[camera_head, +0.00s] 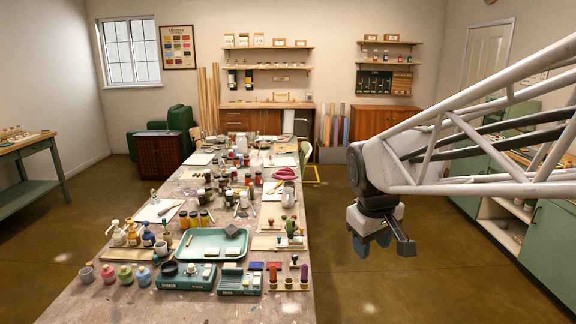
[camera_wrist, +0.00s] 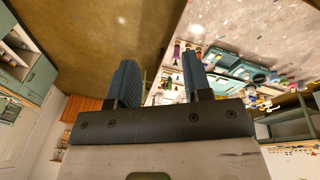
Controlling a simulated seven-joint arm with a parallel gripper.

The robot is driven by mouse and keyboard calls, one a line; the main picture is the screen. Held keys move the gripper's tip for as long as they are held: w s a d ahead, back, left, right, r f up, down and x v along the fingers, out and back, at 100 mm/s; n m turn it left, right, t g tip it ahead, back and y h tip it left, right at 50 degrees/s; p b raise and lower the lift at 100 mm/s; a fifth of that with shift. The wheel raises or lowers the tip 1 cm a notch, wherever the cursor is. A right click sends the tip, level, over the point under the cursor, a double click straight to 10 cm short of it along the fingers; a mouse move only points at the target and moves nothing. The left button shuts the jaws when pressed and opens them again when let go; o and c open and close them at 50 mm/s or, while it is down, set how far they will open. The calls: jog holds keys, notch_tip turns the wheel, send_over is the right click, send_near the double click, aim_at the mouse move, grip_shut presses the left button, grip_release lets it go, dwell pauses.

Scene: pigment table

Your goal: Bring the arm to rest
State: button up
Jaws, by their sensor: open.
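My gripper (camera_head: 374,246) hangs at the end of my white lattice arm, to the right of the long table (camera_head: 150,305) and over the brown floor. In the wrist view my gripper (camera_wrist: 158,80) shows two blue fingers held apart, with nothing between them. It is open and empty, and touches nothing that I can see.
The table carries a light green tray (camera_head: 211,243), pump bottles (camera_head: 148,236), jars and small pots. Green cabinets (camera_head: 553,240) stand along the right wall. The floor (camera_head: 345,290) between the table and those cabinets is clear. A wooden cabinet (camera_head: 385,118) stands at the back.

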jog(key=s+d+f+m, duration=0.1)
jog(key=s+f+m, duration=0.1)
jog(key=s, duration=0.7)
jog(key=s+f+m+y, duration=0.1)
jog(key=s+f+m, duration=0.2)
jog(key=s, duration=0.6)
jog(key=shift+s+d, duration=0.25)
jog(key=shift+d, duration=0.15)
